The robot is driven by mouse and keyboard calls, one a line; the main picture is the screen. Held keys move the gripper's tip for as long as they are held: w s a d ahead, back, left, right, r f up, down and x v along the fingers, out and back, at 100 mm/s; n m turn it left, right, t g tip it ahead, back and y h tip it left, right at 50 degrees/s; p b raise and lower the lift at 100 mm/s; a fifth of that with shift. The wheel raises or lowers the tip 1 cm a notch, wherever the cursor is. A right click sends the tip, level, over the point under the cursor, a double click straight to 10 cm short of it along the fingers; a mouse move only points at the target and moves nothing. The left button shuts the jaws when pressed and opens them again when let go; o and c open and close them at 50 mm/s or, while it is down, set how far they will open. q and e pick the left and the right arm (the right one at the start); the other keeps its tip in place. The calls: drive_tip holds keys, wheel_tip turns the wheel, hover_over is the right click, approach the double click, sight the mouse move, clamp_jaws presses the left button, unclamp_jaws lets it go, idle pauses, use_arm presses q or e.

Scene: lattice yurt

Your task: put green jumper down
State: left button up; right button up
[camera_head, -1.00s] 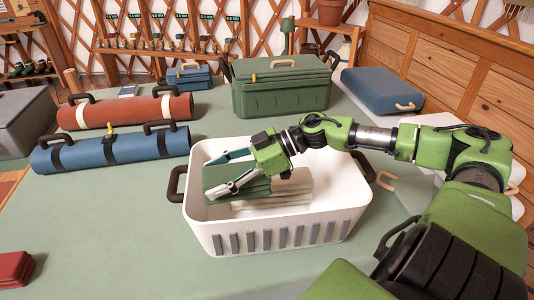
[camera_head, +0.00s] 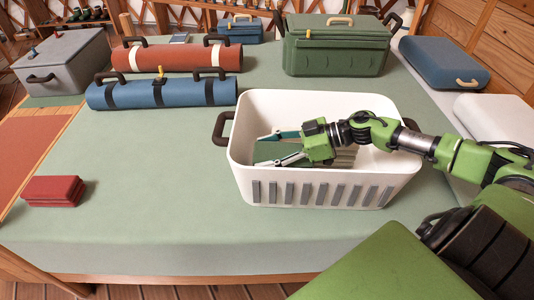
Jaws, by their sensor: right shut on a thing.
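The green jumper (camera_head: 272,150) is a folded dark green block inside the white basket (camera_head: 335,190). My right gripper (camera_head: 264,150) reaches into the basket from the right. It is shut on the jumper, with one finger on the far side and one on the near side. The near wall of the basket hides the bottom, so I cannot tell what the jumper touches below. My left gripper is out of view.
A red folded stack (camera_head: 53,190) lies at the left on the green tabletop (camera_head: 150,190). Blue (camera_head: 165,93) and red (camera_head: 178,58) rolls lie behind it. A green box (camera_head: 336,50) and a blue case (camera_head: 443,63) stand at the back right.

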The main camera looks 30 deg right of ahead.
drive_tip(key=shift+f, duration=0.2)
drive_tip(key=shift+f, duration=0.35)
drive_tip(key=shift+s, duration=0.1)
drive_tip(key=o, duration=1.3)
drive_tip(key=shift+f, duration=0.2)
drive_tip(key=shift+c, duration=0.2)
drive_tip(key=shift+r, duration=0.1)
